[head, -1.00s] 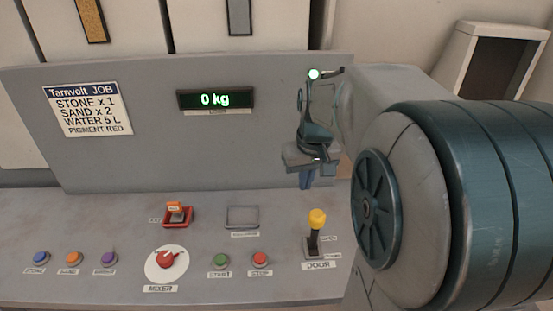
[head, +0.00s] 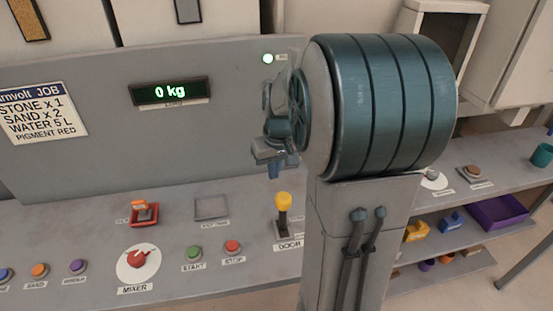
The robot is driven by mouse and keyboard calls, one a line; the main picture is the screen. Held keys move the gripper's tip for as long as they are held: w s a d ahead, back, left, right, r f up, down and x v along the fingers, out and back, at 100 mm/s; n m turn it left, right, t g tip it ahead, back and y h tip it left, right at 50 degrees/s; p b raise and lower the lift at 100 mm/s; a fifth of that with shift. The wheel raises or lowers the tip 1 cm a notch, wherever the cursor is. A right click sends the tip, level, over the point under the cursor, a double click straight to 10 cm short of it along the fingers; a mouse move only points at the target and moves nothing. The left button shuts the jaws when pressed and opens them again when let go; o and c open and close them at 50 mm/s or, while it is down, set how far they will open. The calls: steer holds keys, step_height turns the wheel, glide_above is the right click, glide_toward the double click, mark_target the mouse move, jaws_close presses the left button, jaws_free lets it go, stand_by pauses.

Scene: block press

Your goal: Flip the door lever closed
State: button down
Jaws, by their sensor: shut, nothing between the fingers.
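The door lever (head: 283,212) has a yellow knob on a black stem and stands up from the right part of the grey control panel. The DOOR label (head: 289,245) is in front of its base. My gripper (head: 274,172) is above and slightly left of the lever, pointing down and apart from it. Its fingers look shut with nothing between them. My arm hides part of the panel to the right of the lever.
The panel (head: 70,240) also carries the red mixer knob (head: 139,259), green start button (head: 194,252), red stop button (head: 232,247) and an orange switch (head: 140,209). The display (head: 169,92) reads 0 kg. Shelves with a purple bin (head: 497,211) stand at right.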

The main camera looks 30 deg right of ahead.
mark_target(283, 214)
steer(key=s+f+p, duration=0.1)
steer(key=s+f, duration=0.2)
steer(key=shift+s+a, duration=0.15)
steer(key=shift+a, duration=0.05)
steer(key=shift+f, duration=0.15)
stand_by(0.3)
